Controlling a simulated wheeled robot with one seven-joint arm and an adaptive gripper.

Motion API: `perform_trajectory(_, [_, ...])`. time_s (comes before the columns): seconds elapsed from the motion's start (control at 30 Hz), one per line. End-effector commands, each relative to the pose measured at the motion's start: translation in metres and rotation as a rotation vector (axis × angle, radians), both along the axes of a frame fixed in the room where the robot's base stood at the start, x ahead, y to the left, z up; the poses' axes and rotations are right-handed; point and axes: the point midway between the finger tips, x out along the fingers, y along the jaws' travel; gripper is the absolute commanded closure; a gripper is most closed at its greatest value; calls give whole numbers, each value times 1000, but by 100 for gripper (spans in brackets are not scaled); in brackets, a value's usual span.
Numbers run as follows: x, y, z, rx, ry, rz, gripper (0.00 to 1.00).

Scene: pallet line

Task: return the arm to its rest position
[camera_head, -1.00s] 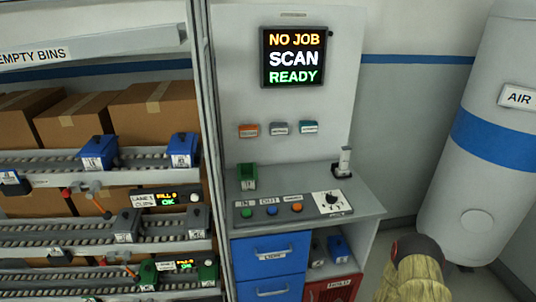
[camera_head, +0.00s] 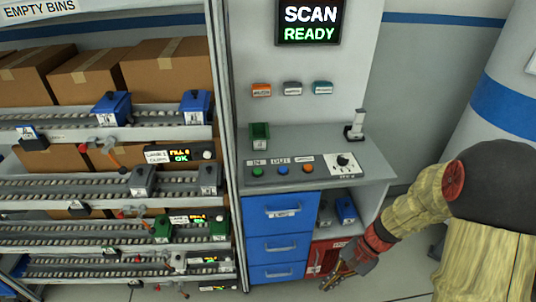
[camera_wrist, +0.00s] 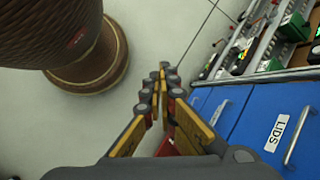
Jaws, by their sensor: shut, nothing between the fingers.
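My gripper (camera_head: 343,275) hangs low in the head view, just right of the lower drawers and in front of the red compartment. In the wrist view my gripper (camera_wrist: 163,72) points down over the floor, its fingers together with nothing between them. My arm bends down from the right side of the head view in a yellowish sleeve.
The blue drawer unit (camera_head: 282,207) is close beside my gripper; its drawer marked LIDS (camera_wrist: 274,133) shows in the wrist view. The control desk (camera_head: 372,172) is above it. The flow rack (camera_head: 110,185) with bins stands left. Grey floor (camera_head: 400,272) is clear.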

Motion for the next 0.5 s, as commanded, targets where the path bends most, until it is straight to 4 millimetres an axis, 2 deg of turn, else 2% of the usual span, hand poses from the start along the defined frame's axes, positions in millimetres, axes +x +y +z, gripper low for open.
perform_trajectory(0.03, [-6,-2,19,-33,-38,60,100])
perform_trajectory(0.1, [-15,-6,41,-82,-82,142,100])
perform_trajectory(0.5, [-62,-29,152,-379,-354,509,100])
